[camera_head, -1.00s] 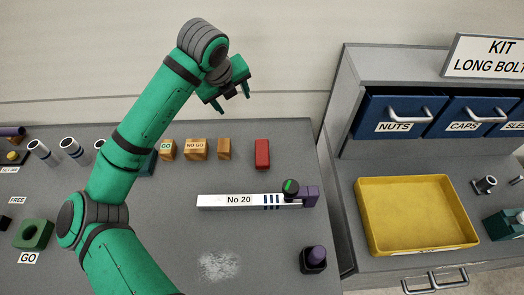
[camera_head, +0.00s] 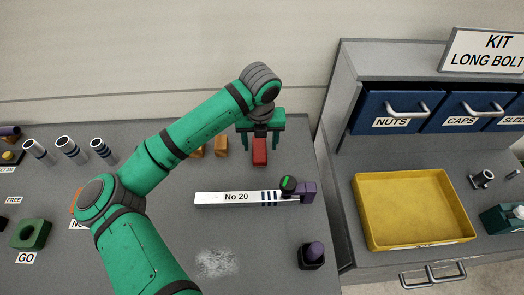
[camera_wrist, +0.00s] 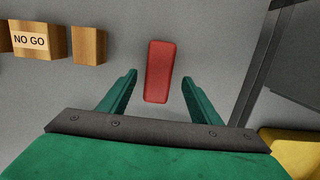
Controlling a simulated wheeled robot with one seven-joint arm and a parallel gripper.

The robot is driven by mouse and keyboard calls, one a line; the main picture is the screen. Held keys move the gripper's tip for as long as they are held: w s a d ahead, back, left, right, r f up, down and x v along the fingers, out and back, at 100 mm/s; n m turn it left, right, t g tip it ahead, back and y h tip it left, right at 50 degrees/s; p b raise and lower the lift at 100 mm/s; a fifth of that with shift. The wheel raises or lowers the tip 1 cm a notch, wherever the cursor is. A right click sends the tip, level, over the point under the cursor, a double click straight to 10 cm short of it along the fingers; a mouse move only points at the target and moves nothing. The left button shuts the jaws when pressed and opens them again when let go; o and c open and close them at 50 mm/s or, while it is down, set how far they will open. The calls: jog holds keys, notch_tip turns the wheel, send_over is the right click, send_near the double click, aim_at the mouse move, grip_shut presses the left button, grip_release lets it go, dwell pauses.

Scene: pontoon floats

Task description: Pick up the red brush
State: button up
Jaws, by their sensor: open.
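The red brush (camera_head: 260,152) is a small red block lying on the grey bench near its right end, behind the "No 20" bar. In the wrist view the red brush (camera_wrist: 159,71) lies lengthwise ahead of my gripper, with its near end between the fingertips. My gripper (camera_head: 261,143) is open, its two green fingers hanging on either side of the brush in the head view. In the wrist view my gripper (camera_wrist: 160,85) shows a clear gap between each finger and the brush. How high the fingertips are above the bench is hard to tell.
Wooden blocks (camera_wrist: 89,46) stand left of the brush, one marked "NO GO" (camera_wrist: 38,40). The white "No 20" bar (camera_head: 230,198) with a dark green-marked knob (camera_head: 288,185) lies in front. A yellow tray (camera_head: 366,213) sits on the right unit. Bare bench surrounds the brush.

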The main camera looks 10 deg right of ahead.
aim_at(259, 148)
jog(key=shift+w+f, duration=0.15)
jog(key=shift+f, duration=0.85)
jog(key=shift+w+f, duration=0.1)
jog(key=shift+f, duration=0.85)
jog(key=c, duration=1.2)
jog(key=shift+r, duration=0.1)
jog(key=shift+r, duration=0.4)
notch_tip(259, 148, up, 2)
jog(key=shift+r, duration=0.1)
jog(key=shift+s+d+r, duration=1.3)
jog(key=shift+s+r, duration=0.35)
jog(key=shift+s, duration=0.3)
jog(key=shift+s+d+r, duration=1.25)
jog(key=shift+s+r, duration=0.4)
jog(key=shift+s, duration=0.3)
jog(key=shift+s+d+r, duration=1.3)
jog(key=shift+s+r, duration=0.35)
jog(key=shift+s, duration=0.3)
